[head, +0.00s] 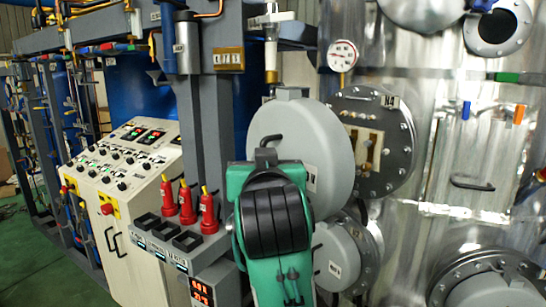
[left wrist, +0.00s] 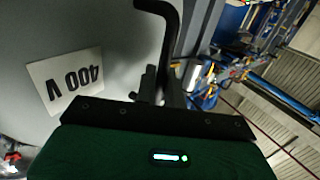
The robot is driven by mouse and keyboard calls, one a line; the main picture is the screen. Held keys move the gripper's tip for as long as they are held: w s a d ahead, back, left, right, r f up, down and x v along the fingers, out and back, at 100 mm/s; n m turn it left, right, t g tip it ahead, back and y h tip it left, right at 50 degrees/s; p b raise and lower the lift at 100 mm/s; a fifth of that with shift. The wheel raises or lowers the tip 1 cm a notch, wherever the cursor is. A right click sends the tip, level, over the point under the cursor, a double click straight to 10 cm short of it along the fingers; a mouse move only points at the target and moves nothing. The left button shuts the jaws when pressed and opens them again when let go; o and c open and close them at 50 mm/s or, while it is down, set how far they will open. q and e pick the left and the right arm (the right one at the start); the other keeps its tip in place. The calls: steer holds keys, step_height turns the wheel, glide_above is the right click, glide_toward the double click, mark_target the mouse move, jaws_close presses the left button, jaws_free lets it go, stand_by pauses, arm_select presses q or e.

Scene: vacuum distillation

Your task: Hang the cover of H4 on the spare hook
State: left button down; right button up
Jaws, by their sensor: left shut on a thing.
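A large grey round cover (head: 308,140) with a small label stands in front of the vessel wall, left of an uncovered round flange tagged like H4 (head: 375,142), whose pale inner terminals show. My left gripper (head: 266,158), green and black, is in front of the cover's left part and shut on its black handle. In the left wrist view the grey cover face (left wrist: 110,25) carries a "400 V" label (left wrist: 66,80), and the black handle (left wrist: 165,50) rises from between the jaws. The cover is apart from the flange. I cannot clearly identify the spare hook. My right gripper is not in view.
Another grey cover (head: 338,258) sits on a lower flange. A pressure gauge (head: 342,55) and a white post (head: 271,48) are above. A blue handle (head: 466,110) and an orange one (head: 519,114) are on the wall. Red bottles (head: 209,212) and a control panel (head: 125,155) stand left.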

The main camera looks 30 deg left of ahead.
arm_select(q)
steer(key=s, duration=0.1)
steer(key=s+a+b, duration=0.1)
steer(key=s, duration=0.1)
steer(key=s+a+b, duration=0.1)
steer(key=s, duration=0.1)
stand_by(0.4)
